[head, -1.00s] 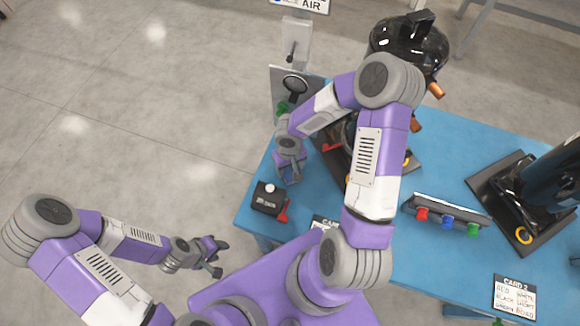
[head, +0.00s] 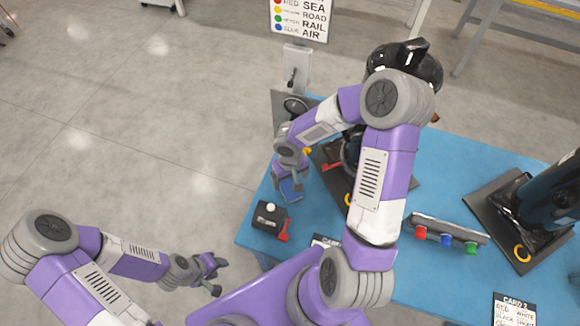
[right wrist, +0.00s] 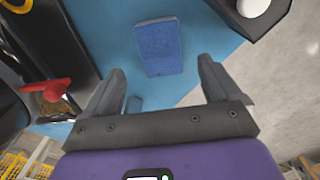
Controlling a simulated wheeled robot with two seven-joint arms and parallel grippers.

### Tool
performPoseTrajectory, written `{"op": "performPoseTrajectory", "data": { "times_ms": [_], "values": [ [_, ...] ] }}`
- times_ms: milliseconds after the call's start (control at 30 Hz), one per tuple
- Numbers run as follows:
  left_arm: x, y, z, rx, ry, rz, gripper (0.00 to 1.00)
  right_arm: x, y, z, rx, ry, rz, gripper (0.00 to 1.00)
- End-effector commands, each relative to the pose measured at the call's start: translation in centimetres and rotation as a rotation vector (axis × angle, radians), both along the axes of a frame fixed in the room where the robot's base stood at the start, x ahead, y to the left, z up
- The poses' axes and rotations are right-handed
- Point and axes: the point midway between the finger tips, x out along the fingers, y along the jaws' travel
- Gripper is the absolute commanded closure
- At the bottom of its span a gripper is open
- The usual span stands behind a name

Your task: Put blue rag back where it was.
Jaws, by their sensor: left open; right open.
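The blue rag (right wrist: 158,47) is a small, flat, dark blue rectangle on the lighter blue table top. In the right wrist view it lies ahead of the tips of my right gripper (right wrist: 162,68), roughly centred between the spread fingers, with nothing gripped. In the head view the rag (head: 291,190) shows just below my right gripper (head: 291,177), near the table's left edge. My left gripper (head: 214,274) is open and empty, low at the left, off the table above the floor.
A black box with a white button and red part (head: 270,216) stands in front of the rag. A black compressor (head: 405,64) is behind my right arm. A rail with red, blue and green pieces (head: 446,233) lies mid-table. Another compressor (head: 545,205) stands at the right.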

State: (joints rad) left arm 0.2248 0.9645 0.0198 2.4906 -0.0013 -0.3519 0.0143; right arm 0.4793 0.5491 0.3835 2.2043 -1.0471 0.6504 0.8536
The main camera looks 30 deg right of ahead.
Motion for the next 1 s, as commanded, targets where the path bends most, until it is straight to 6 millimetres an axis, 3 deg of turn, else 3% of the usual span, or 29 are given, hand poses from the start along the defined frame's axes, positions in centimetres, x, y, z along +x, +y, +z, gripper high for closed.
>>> {"op": "performPoseTrajectory", "data": {
  "times_ms": [33, 100, 333, 1000],
  "values": [
    [0.0, 0.0, 0.8, 0.0, 0.0, 0.0, 0.57, 0.1, 0.0, 1.6, -0.001, -0.004, 0.0, 0.1],
    [0.0, 0.0, 1.2, 0.0, 0.0, 0.0, 0.57, 0.1, 0.0, 3.0, -0.002, -0.003, 0.0, 0.1],
    [0.0, 0.0, 2.1, 0.0, 0.0, 0.0, 0.57, 0.0, 0.0, 5.9, -0.001, -0.001, 0.0, 0.1],
    [0.0, 0.0, 2.1, 0.0, 0.0, 0.0, 0.57, 0.0, 0.1, 6.3, 0.001, 0.001, 0.0, 0.1]
  ]
}}
